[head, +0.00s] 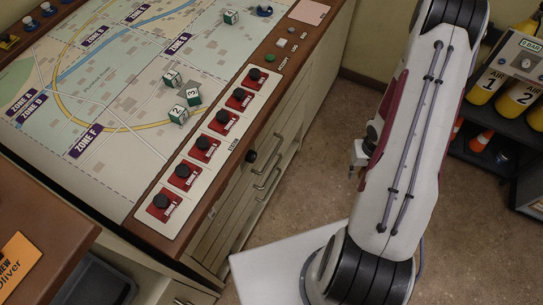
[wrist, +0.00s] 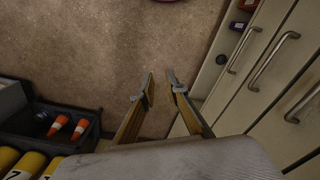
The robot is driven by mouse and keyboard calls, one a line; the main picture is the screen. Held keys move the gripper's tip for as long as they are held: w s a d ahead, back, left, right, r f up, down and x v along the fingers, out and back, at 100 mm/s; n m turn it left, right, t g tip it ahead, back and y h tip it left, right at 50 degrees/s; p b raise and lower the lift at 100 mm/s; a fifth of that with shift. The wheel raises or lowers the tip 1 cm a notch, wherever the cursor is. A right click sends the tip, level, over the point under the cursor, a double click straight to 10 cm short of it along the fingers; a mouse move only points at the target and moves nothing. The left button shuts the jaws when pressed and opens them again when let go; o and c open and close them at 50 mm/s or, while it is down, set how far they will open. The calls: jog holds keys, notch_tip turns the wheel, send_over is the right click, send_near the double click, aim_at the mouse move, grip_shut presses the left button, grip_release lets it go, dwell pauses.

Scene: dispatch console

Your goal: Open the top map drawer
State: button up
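The cream map drawers show in the side of the console under the map top. In the head view, a top drawer handle (head: 276,145) sits above other bar handles, partly under the console edge; the drawers look shut. In the wrist view, several bar handles show at the right, with one handle (wrist: 304,104) nearest the right edge. My gripper (head: 357,153) is over the floor to the right of the drawers, partly hidden by my arm. In the wrist view, my gripper (wrist: 160,78) has its fingertips apart with nothing between them, left of the handles and touching none.
The console top (head: 110,75) carries a map, numbered cubes (head: 186,104) and red-based buttons (head: 205,148). A black knob (head: 251,156) is by the console side. A dark shelf with yellow cylinders (head: 486,85) and orange cones (head: 481,140) stands right. Floor (head: 310,165) between is clear.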

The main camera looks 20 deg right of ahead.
jog(key=a+f+t+y, duration=0.2)
jog(key=a+f, duration=0.2)
jog(key=f, duration=0.4)
jog(key=m+t+y, duration=0.5)
jog(key=t+y, duration=0.4)
send_near(272, 156)
jog(key=shift+f+x, duration=0.2)
jog(key=shift+x, duration=1)
jog(key=shift+w+a, duration=0.1)
jog(key=shift+a, duration=0.05)
jog(key=shift+x, duration=3.7)
jog(key=shift+f, duration=0.1)
